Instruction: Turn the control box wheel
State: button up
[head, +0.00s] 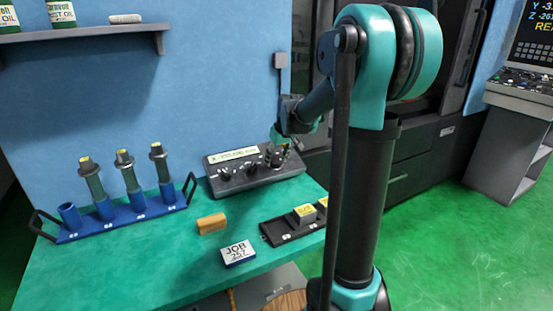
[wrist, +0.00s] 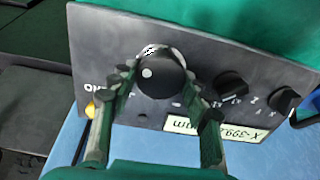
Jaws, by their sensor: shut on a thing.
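The dark control box (head: 232,187) stands at the back of the green table, against the blue wall. In the wrist view the control box (wrist: 110,45) fills the upper middle, with its wheel (wrist: 158,80), a round black handwheel with a pale dot and a light scale behind it. My gripper (wrist: 161,84) has one finger on each side of the wheel and is shut on it. In the head view my gripper (head: 281,150) reaches the right part of the box, and it largely hides the wheel there.
Smaller black knobs (wrist: 232,84) and a white display (wrist: 215,131) are beside the wheel. A blue holder (head: 150,207) with several tools, a tan block (head: 211,223), a JOB 257 block (head: 238,252) and a black tray (head: 283,233) are on the table.

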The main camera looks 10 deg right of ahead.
jog(key=shift+m, duration=0.4)
jog(key=m, duration=0.4)
jog(key=shift+m, duration=0.4)
jog(key=m, duration=0.5)
jog(key=shift+m, duration=0.3)
jog(key=m, duration=1)
jog(key=shift+m, duration=0.4)
jog(key=o, duration=1.2)
jog(key=shift+c, duration=0.2)
